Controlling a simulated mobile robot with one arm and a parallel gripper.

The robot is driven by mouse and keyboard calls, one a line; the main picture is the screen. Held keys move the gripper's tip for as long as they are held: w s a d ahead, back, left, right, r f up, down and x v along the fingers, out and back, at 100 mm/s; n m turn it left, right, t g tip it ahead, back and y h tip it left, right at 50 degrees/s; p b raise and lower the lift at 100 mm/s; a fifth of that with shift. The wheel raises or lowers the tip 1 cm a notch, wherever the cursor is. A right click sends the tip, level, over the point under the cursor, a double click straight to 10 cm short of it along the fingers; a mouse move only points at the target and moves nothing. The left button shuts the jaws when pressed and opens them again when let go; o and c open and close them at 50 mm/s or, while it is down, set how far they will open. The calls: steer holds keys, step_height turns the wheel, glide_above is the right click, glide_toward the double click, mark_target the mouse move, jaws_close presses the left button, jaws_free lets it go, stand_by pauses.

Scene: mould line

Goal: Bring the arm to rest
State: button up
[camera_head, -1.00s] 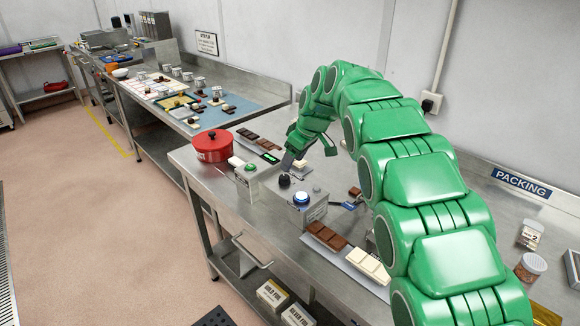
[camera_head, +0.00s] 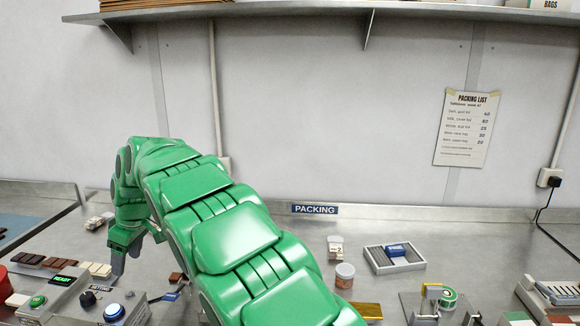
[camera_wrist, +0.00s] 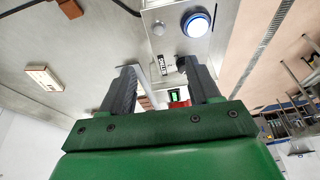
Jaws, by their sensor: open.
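My green arm reaches across the steel packing bench, and my gripper (camera_head: 119,266) hangs low at the left in the head view, near the setting box (camera_head: 100,308) with its black knob (camera_head: 87,298) and blue button (camera_head: 114,312). In the wrist view my gripper (camera_wrist: 162,80) has its two dark fingers apart. The box with the blue button (camera_wrist: 197,24) shows beyond them, its dark knob by the right finger. I see nothing clearly held. Whether a finger touches the knob cannot be told.
A green-lit display (camera_head: 63,280) and chocolate bars (camera_head: 50,262) lie at the left. A small jar (camera_head: 345,275), a grey tray (camera_head: 394,258) and a tape dispenser (camera_head: 434,303) stand to the right of my arm. A shelf (camera_head: 300,14) runs along the wall above.

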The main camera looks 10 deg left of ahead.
steer(key=s+d+r+m+h, duration=0.1)
steer(key=d+r+m, duration=0.15)
steer(key=d, duration=0.95)
steer(key=d+r+m+h, duration=0.1)
steer(key=d+m, duration=0.2)
steer(key=d, duration=0.9)
steer(key=s+d+r+m, duration=0.1)
steer(key=d+r+m, duration=0.15)
steer(key=d, duration=0.95)
steer(key=s+d+f+m+h, duration=0.1)
steer(key=s+d+m, duration=0.2)
steer(key=s+d, duration=0.45)
steer(key=s+d+f+m, duration=0.25)
steer(key=s+d, duration=0.35)
steer(key=d, duration=0.3)
steer(key=s+d+f+m, duration=0.2)
steer(key=s+d, duration=0.2)
steer(key=s, duration=0.4)
steer(key=s+d+f+m+g, duration=0.1)
steer(key=s+d, duration=0.3)
steer(key=s, duration=0.4)
steer(key=shift+s+f+m+g+h, duration=0.15)
steer(key=shift+f+m+g+h, duration=0.15)
steer(key=shift+f+m+h, duration=0.25)
steer(key=shift+c, duration=0.3)
